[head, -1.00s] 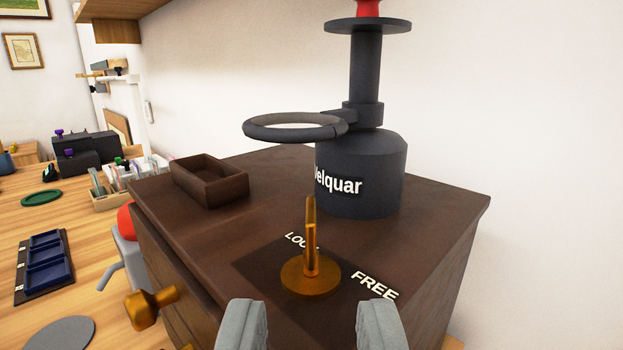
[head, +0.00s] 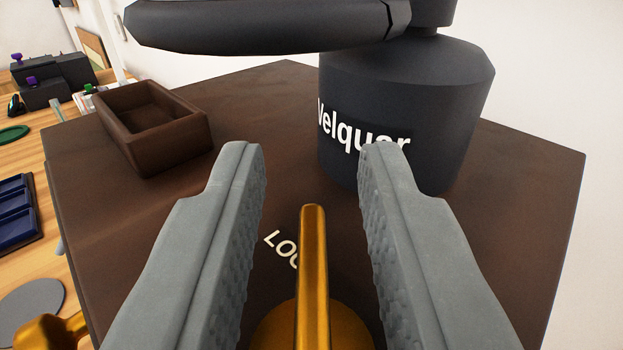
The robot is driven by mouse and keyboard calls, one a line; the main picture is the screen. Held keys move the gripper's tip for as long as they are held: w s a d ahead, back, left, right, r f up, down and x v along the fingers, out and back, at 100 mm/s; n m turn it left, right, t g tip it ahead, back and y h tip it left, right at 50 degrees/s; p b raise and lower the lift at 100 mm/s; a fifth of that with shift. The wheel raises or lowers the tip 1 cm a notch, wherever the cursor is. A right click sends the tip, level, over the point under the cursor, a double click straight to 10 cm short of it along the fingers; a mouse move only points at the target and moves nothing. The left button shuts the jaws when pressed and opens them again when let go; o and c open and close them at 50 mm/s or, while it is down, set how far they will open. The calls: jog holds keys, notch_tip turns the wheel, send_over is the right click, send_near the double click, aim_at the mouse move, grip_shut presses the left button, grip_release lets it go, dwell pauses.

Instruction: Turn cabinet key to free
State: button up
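The brass cabinet key (head: 312,255) stands upright on its round brass base (head: 275,328) on top of the dark brown cabinet (head: 280,95). My gripper (head: 311,160) is open, with its two grey fingers on either side of the key. A gap shows between the key and each finger, and neither touches it. Part of a white label starting "LOC" (head: 278,245) shows behind the key, its end hidden by the key. The FREE label is not visible now, and the lower part of the base is cut off by the frame.
A dark metal stand marked "Velquar" (head: 400,110) rises just behind my right finger, with a thick ring (head: 260,28) reaching left above the cabinet. A small brown open box (head: 155,125) sits at the cabinet's back left. A brass knob (head: 50,332) juts out at lower left.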

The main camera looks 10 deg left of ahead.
grip_shut()
jog(key=shift+m+h, duration=0.6)
jog(key=shift+h, duration=0.3)
jog(key=shift+d+f+m+g+h, duration=0.15)
jog(key=shift+m+h, duration=0.75)
jog(key=shift+h, duration=0.5)
jog(key=shift+d+r+m+g+h, duration=0.1)
jog(key=shift+d+m+g+h, duration=0.1)
jog(key=shift+m+h, duration=0.95)
jog(key=shift+d+f+m+g+h, duration=0.15)
jog(key=shift+m+h, duration=0.5)
jog(key=shift+h, duration=1)
jog(key=m+g+h, duration=0.1)
jog(key=m+h, duration=0.1)
jog(key=m+g+h, duration=0.2)
jog(key=h, duration=0.1)
jog(key=shift+s+d+r, duration=0.1)
jog(key=shift+s+d, duration=0.1)
jog(key=shift+s+d+m+g+h, duration=0.1)
jog(key=shift+m+g+h, duration=0.6)
jog(key=shift+g+h, duration=0.15)
jog(key=shift+s+d+m+g+h, duration=0.1)
jog(key=shift+m+g+h, duration=0.65)
jog(key=shift+g, duration=0.2)
jog(key=shift+r, duration=0.1)
grip_release()
jog(key=shift+s+a, duration=0.1)
